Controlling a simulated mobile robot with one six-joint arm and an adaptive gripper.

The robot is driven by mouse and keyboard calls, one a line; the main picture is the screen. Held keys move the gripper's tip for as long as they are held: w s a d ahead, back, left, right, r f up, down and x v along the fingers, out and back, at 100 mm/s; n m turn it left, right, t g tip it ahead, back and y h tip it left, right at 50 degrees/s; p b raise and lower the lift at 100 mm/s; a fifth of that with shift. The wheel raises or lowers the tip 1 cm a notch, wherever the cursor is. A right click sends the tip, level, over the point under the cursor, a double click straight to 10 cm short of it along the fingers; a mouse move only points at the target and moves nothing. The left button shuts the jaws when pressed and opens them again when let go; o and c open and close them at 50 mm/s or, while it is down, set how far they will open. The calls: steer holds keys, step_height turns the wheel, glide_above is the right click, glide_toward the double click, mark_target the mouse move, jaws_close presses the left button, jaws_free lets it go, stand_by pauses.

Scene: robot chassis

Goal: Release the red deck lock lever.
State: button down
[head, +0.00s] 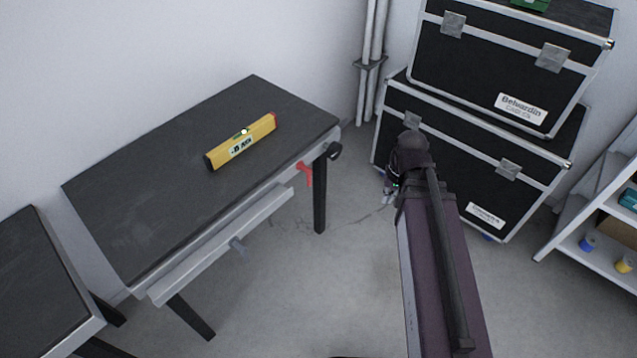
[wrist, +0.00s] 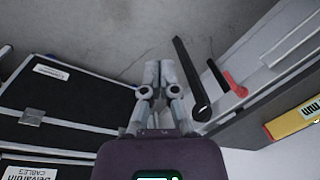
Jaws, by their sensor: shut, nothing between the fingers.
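The red lever (head: 306,172) sits on the front side of the dark-topped workbench (head: 140,190), near its right end and below the top's edge. It also shows in the wrist view (wrist: 235,86), to the right of my gripper (wrist: 158,70). My gripper's grey fingers are shut together and empty, apart from the lever. A black bar (wrist: 190,75) lies between them in that view. In the head view my gripper is mostly hidden behind my arm, right of the bench.
A yellow level (head: 240,143) lies on the bench top. A black knob (head: 334,150) sticks out at the bench's right end. Stacked black cases (head: 455,150) stand behind my arm, and a shelf (head: 590,235) is at far right. The floor between bench and arm is clear.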

steer(key=w+a+f+y+b, duration=0.7)
steer(key=w+f+b, duration=0.6)
steer(key=b, duration=0.5)
steer(key=w+f+y+b, duration=0.4)
steer(key=w+b, duration=0.2)
steer(key=b, duration=0.4)
steer(key=w+f+t+y+b, duration=0.1)
steer(key=w+f+y+b, duration=0.3)
steer(key=w+b, duration=0.3)
steer(key=y+b, duration=0.1)
steer(key=b, duration=0.2)
steer(key=shift+a+m+y, duration=0.2)
steer(key=shift+m+y, duration=0.1)
steer(key=shift+m, duration=0.1)
steer(key=shift+s+a, duration=0.1)
steer(key=shift+a, duration=0.05)
steer(key=s+a, duration=0.2)
steer(key=a, duration=1)
steer(key=shift+a, duration=0.35)
